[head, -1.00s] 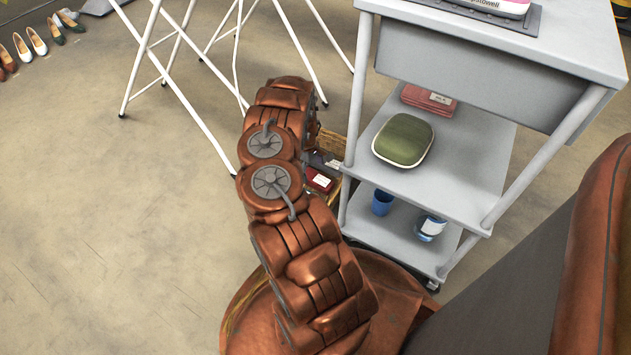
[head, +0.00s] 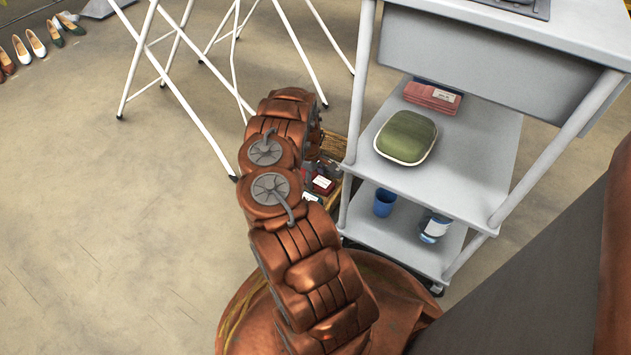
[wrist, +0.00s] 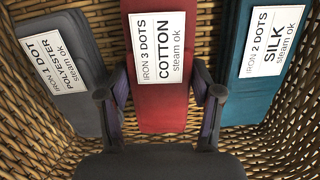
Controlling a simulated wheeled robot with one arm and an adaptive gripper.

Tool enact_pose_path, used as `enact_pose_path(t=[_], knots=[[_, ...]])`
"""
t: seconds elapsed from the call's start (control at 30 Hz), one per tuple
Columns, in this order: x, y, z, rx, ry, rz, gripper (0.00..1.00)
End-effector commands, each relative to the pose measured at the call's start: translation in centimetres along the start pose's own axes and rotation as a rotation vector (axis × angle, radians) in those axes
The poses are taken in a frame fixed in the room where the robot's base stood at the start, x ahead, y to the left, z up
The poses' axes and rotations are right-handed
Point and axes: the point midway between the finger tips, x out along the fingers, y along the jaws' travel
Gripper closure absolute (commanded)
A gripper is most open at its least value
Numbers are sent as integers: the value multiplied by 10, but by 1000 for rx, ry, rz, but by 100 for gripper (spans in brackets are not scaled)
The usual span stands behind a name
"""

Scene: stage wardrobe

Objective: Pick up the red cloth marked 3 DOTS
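The red cloth (wrist: 162,118) lies folded in a wicker basket (wrist: 60,155), with a white label reading "IRON 3 DOTS COTTON steam ok". My gripper (wrist: 159,90) is open in the wrist view, with one finger on each side of the red cloth. I cannot tell whether the fingers touch it or how high they are above it. In the head view the red cloth (head: 323,185) shows in part beside my arm.
A grey cloth (wrist: 88,100) marked 1 DOT lies left of the red one, a teal cloth (wrist: 240,95) marked 2 DOTS right. A grey trolley (head: 470,160) stands close right of the basket, holding a green cushion-like item (head: 406,137). White rack legs (head: 190,90) stand behind.

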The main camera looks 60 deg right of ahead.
Motion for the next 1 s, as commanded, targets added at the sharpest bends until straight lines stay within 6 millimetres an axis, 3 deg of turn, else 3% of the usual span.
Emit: enact_pose_path(t=[0.27,0.57,1.0], knots=[[0,0,0,0,0,0,71],[-5,0,0,0,1,0,72],[-78,1,11,0,2,2,72]])
